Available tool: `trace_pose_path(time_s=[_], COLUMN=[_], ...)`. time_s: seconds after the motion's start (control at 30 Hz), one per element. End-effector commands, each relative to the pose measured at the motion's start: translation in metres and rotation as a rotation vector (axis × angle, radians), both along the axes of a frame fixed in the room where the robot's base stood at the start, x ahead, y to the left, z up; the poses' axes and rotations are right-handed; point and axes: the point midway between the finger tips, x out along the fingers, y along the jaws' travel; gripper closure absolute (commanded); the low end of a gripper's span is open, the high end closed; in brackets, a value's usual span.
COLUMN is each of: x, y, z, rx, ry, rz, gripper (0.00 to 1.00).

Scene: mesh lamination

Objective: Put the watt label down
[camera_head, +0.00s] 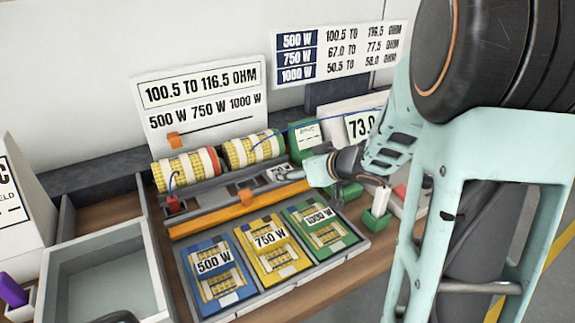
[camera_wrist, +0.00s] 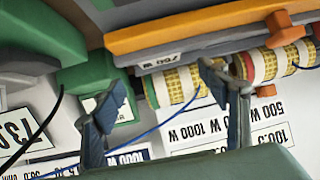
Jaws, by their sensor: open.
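The watt label (camera_wrist: 160,61), a small white tag that seems to read 750 W, lies on the grey fixture beside the orange bar; it looks upside down in the wrist view. In the head view the label (camera_head: 281,173) shows just left of my gripper (camera_head: 312,168), partly hidden. My gripper (camera_wrist: 158,98) is open, its two fingers spread. Nothing shows held between them. The label appears apart from the fingers, beyond their tips.
Two yellow wound rolls (camera_head: 187,167) sit behind the fixture's orange bar (camera_head: 235,212). Blue, yellow (camera_head: 272,249) and green trays lie in front. A green block (camera_head: 305,137) and blue wire stand close to my gripper. A grey bin (camera_head: 105,262) is at left.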

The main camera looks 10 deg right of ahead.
Motion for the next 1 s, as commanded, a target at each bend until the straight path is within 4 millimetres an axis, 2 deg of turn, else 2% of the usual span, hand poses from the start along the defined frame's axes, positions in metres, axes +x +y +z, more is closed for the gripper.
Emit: trace_pose_path(time_s=[0.03, 0.1, 0.23, 0.4, 0.77, 0.87, 1.0], x=[-0.008, -0.018, -0.032, -0.041, -0.041, -0.035, -0.017], y=[-0.005, -0.009, -0.015, -0.018, -0.018, -0.016, -0.015], z=[0.012, 0.018, 0.027, 0.031, 0.032, 0.039, 0.059], rx=[-0.001, -0.002, -0.001, 0.000, -0.005, -0.035, -0.126], ry=[-0.002, -0.002, -0.001, 0.000, -0.001, -0.006, -0.023], rz=[-0.003, -0.002, -0.002, 0.000, 0.001, 0.003, 0.000], gripper=[0.32, 0.32, 0.32, 0.32, 0.32, 0.32, 0.32])
